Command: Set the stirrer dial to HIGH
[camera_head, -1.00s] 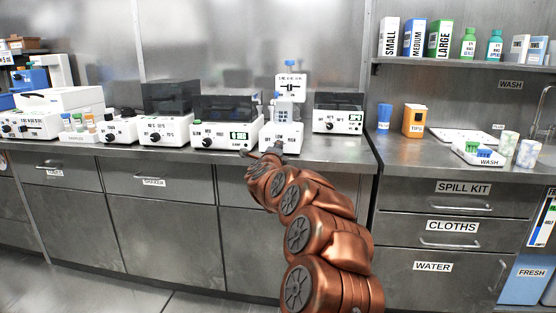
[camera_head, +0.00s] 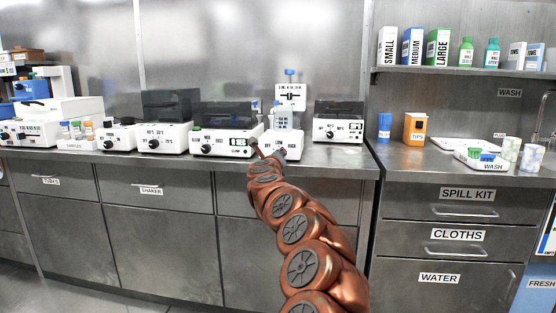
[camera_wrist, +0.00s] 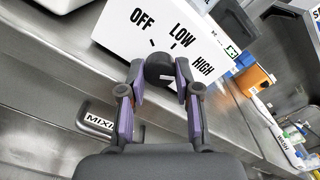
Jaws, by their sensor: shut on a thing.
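The stirrer (camera_head: 292,151) is a white box on the counter's front part, and its white front panel (camera_wrist: 120,28) fills the top of the wrist view, printed OFF, LOW and HIGH. Its black round dial (camera_wrist: 159,66) sits below the labels. A small pale mark shows on the dial's lower right, on the side of HIGH; I cannot tell the exact setting. My gripper (camera_wrist: 160,72) is shut on the dial, one finger on each side. In the head view my gripper (camera_head: 268,153) is at the stirrer's front, and the arm hides the dial.
Another device (camera_head: 338,124) stands behind to the right. A drawer handle (camera_wrist: 97,120) lies below the gripper.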

